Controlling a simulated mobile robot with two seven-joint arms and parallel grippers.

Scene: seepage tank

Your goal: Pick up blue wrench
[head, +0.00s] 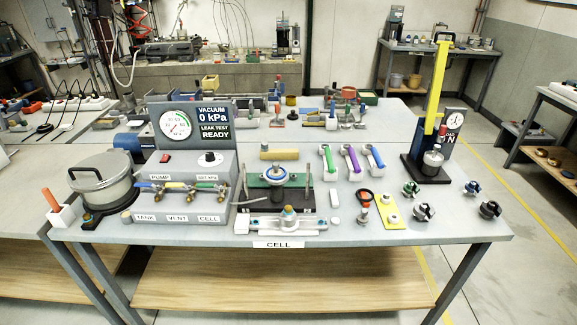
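The blue wrench (376,157) lies on the workbench, right of the middle, at the right end of a row of three similar wrenches. It has a blue handle and a pale end toward the front. The purple wrench (350,158) lies just left of it, and the green wrench (328,158) is left of that. The wrenches lie apart from one another, and nothing covers the blue one. Neither of my grippers shows in the head view.
A yellow-armed stand (436,105) rises to the right of the blue wrench. Several dark knobs (424,212) and a yellow plate (392,212) lie in front of it. A clamped fixture (277,175) and the vacuum panel (191,145) stand to the left.

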